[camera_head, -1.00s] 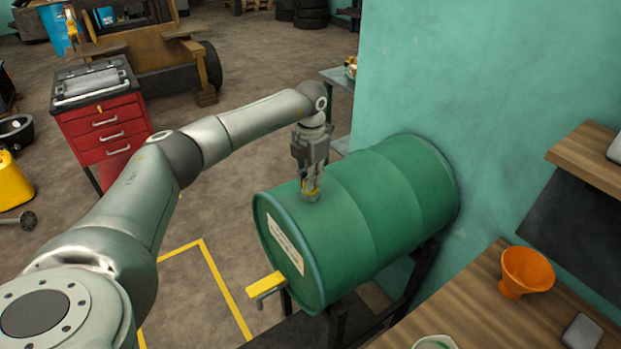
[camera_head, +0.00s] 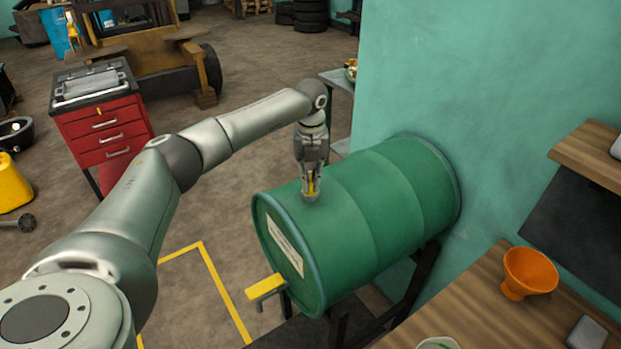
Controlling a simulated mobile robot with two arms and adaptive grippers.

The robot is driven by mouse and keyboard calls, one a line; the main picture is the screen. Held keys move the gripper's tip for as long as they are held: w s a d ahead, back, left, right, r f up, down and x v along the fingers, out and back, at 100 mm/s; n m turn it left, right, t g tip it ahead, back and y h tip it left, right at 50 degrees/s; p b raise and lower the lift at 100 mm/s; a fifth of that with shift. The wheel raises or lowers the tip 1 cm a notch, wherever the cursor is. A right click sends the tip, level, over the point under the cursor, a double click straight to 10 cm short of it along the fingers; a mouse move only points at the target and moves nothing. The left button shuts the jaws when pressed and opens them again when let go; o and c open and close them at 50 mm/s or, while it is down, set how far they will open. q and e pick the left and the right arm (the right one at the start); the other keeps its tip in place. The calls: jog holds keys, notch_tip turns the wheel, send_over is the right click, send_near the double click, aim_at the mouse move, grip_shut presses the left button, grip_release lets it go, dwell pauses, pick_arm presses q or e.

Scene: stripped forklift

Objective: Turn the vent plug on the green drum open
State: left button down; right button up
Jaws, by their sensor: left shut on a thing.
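The green drum (camera_head: 345,225) lies on its side on a dark stand against the green wall. It has a pale label and a yellow-handled tap (camera_head: 265,287) on its near end. The vent plug (camera_head: 311,188) shows as a bit of yellow on top of the drum, near its front end, mostly hidden by the fingers. My left gripper (camera_head: 311,192) points straight down over it and is shut on it. My right gripper is not in the picture.
A wooden bench (camera_head: 470,310) with an orange funnel (camera_head: 529,272) stands at the lower right. A red tool cabinet (camera_head: 105,120) stands at the left. A yellow line (camera_head: 222,284) marks the floor left of the drum.

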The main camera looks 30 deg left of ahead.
aim_at(310, 177)
pick_arm(q)
jog(key=n, duration=0.5)
jog(key=shift+w+a+r+n, duration=0.1)
jog(key=shift+r+n, duration=0.05)
jog(key=shift+n, duration=0.25)
dwell(0.4)
jog(key=c, duration=1.5)
grip_release()
notch_tip(310, 177, up, 12)
jog(key=shift+f, duration=0.1)
